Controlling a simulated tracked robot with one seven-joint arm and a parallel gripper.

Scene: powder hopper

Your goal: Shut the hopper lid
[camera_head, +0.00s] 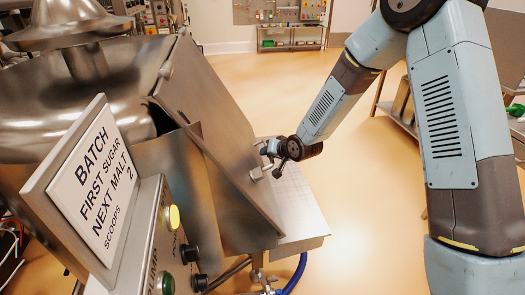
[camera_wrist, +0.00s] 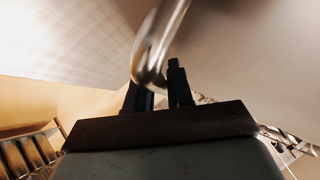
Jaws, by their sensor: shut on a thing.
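The hopper lid (camera_head: 215,115) is a flat steel panel on the right side of the steel hopper (camera_head: 170,175). It stands tilted, sloping down to the right, with its upper edge near the rounded steel vessel. A small handle (camera_head: 258,172) sticks out of its right face, low down. My gripper (camera_head: 272,153) is at this handle, reaching in from the right. In the wrist view the bent, shiny handle bar (camera_wrist: 160,50) passes between the dark fingers of my gripper (camera_wrist: 160,88), which is shut on it. The lid's far side and hinge are hidden.
A batch sign (camera_head: 95,185) and a button panel (camera_head: 150,245) stand in front of the hopper at left. A steel ledge (camera_head: 305,220) juts out beneath the lid. Open floor lies behind; a shelf (camera_head: 400,110) stands at right.

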